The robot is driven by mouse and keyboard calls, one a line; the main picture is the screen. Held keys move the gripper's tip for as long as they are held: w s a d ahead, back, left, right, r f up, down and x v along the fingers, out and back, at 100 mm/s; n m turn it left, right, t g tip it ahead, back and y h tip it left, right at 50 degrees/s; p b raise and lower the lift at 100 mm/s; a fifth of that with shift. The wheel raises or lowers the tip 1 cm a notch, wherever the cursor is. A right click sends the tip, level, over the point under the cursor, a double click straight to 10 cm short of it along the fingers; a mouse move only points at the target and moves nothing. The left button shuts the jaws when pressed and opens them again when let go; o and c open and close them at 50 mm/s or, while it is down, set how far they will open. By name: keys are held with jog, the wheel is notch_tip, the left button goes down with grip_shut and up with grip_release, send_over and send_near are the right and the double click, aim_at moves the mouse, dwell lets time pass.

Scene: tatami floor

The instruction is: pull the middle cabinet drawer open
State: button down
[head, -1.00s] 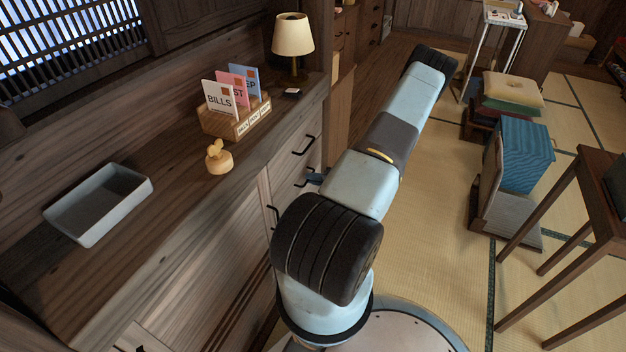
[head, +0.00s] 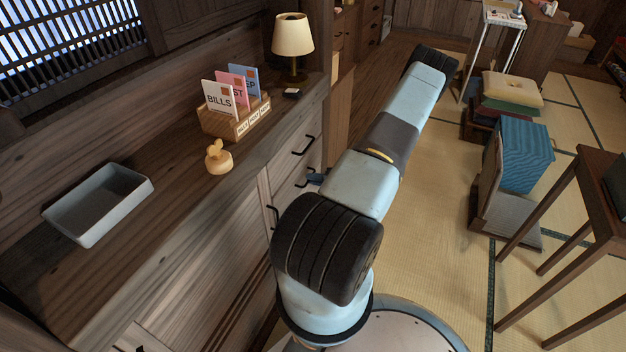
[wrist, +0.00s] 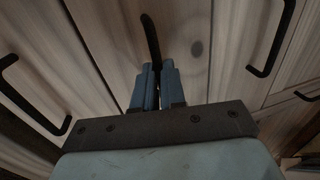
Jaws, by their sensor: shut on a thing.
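The wooden cabinet (head: 215,240) stands along the left with dark bar handles on its front. In the wrist view my gripper (wrist: 154,72) has its blue fingers closed around one dark handle (wrist: 150,36), whose free part sticks out past the fingertips. In the head view my gripper (head: 315,179) shows only as a small blue tip at the middle handle (head: 303,181), below the upper handle (head: 303,146). My arm hides the rest of the gripper and part of the front. I see no clear gap around the gripped drawer front.
On the cabinet top are a grey tray (head: 97,207), a yellow duck-like figure (head: 219,158), a letter holder (head: 235,122) and a lamp (head: 293,38). Right of my arm, tatami floor (head: 430,230) is clear up to the stacked cushions (head: 512,90) and blue cloth (head: 523,155).

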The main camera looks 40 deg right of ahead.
jog(key=f+v, duration=0.2)
jog(key=v, duration=0.9)
jog(key=s+f+v, duration=0.1)
jog(key=f+v, duration=0.2)
jog(key=v, duration=0.8)
jog(key=shift+s+d, duration=0.3)
jog(key=shift+d, duration=0.05)
jog(key=c, duration=1.2)
grip_release()
jog(key=shift+w, duration=0.1)
jog(key=shift+r, duration=0.1)
jog(key=shift+d, duration=0.1)
jog(key=v, duration=1.3)
jog(key=shift+s, duration=0.35)
jog(key=shift+d, duration=0.1)
